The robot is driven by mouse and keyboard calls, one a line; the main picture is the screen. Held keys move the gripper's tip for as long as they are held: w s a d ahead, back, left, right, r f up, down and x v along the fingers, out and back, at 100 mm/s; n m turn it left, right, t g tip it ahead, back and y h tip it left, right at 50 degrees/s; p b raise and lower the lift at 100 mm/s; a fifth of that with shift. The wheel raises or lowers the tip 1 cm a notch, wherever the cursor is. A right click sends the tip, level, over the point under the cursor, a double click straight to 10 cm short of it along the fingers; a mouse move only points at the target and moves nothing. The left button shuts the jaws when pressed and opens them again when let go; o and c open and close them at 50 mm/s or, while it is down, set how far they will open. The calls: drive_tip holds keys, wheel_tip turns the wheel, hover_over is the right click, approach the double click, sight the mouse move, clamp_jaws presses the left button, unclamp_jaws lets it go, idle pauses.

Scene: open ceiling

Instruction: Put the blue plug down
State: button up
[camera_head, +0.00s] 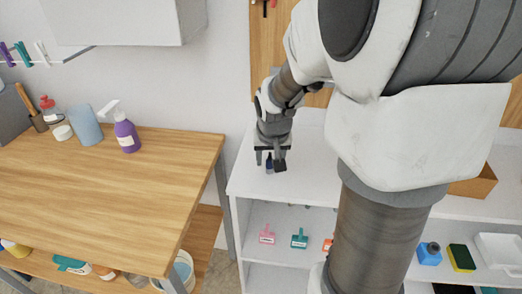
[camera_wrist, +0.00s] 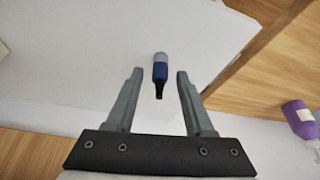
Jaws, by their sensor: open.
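The blue plug (camera_wrist: 160,72) shows in the wrist view as a small dark blue piece with a grey end and a black tip. It rests on the white shelf top (camera_wrist: 80,80), between and a little beyond my gripper's fingertips. My gripper (camera_wrist: 158,75) is open, with a visible gap on both sides of the plug. In the head view my gripper (camera_head: 270,160) points down over the left end of the white shelf unit, and the plug (camera_head: 269,166) is partly hidden by the fingers.
A wooden table (camera_head: 110,185) stands to the left, with a purple spray bottle (camera_head: 126,133) and other bottles at its back. Lower shelves hold a pink item (camera_head: 267,235), a teal item (camera_head: 299,239) and a blue box (camera_head: 429,253). The shelf top around the plug is clear.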

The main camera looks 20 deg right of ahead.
drive_tip(key=p+v, duration=0.9)
drive_tip(key=v, duration=0.3)
drive_tip(key=shift+r, duration=0.2)
